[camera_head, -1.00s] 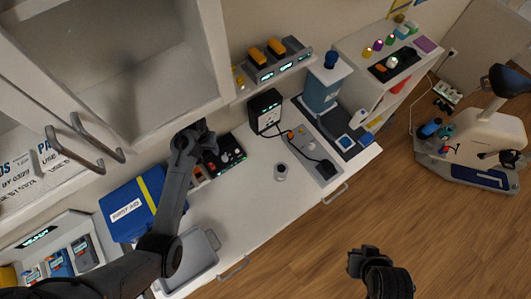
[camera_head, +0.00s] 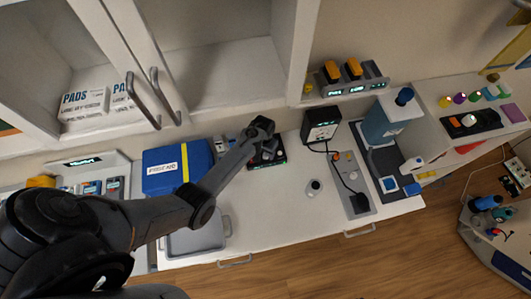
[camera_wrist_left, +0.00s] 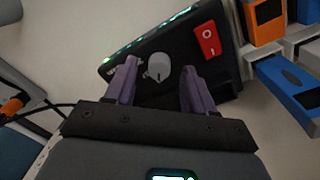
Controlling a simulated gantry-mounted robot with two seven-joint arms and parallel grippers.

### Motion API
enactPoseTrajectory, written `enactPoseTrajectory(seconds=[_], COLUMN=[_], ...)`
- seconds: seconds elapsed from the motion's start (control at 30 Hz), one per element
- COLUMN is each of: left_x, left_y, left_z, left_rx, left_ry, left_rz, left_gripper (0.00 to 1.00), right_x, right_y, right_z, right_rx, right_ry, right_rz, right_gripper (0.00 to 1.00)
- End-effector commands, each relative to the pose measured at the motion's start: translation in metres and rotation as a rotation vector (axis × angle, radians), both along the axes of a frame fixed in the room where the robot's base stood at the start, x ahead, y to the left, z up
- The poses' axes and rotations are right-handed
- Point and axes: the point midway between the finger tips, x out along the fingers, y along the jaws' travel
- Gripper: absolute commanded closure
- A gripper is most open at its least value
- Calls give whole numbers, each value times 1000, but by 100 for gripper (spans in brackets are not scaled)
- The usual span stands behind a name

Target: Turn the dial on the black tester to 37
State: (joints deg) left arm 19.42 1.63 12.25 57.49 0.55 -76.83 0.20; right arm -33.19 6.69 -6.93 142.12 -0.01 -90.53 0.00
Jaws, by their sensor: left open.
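The black tester (camera_head: 277,157) lies on the white counter against the back wall, partly hidden by my left gripper in the head view. In the left wrist view the tester (camera_wrist_left: 186,92) shows a round grey dial (camera_wrist_left: 158,68), a red rocker switch (camera_wrist_left: 207,38) and a strip of green lit characters on its far edge. I cannot read the number at the dial. My left gripper (camera_head: 263,132) is above the tester. In the left wrist view its purple fingers (camera_wrist_left: 159,70) are open, one on each side of the dial; whether they touch it is unclear. My right gripper is out of view.
A black box (camera_head: 322,122) with a cable stands right of the tester. A blue first-aid case (camera_head: 178,167) and a grey tray (camera_head: 193,242) are left and in front. Small orange and blue devices (camera_wrist_left: 290,85) sit close beside the tester.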

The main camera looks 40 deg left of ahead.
Motion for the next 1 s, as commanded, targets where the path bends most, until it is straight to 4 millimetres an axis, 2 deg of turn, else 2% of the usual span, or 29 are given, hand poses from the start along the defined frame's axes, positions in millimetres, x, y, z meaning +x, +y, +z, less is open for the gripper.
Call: enactPoseTrajectory(seconds=[0.2, 0.47, 0.83, 1.0], left_x=[1, 0, 0, 0], left_y=[0, 0, -1, -1], left_z=[-10, -10, -10, -10], left_rx=[0, 0, 0, 0], left_ry=[-2, -1, -1, 0], left_rz=[0, 0, 0, -8], left_gripper=[46, 46, 100, 100], right_x=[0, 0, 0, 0], right_y=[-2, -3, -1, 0], right_z=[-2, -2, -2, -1], right_rx=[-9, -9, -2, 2], right_ry=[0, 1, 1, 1], right_rz=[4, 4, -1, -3], right_gripper=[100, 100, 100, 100])
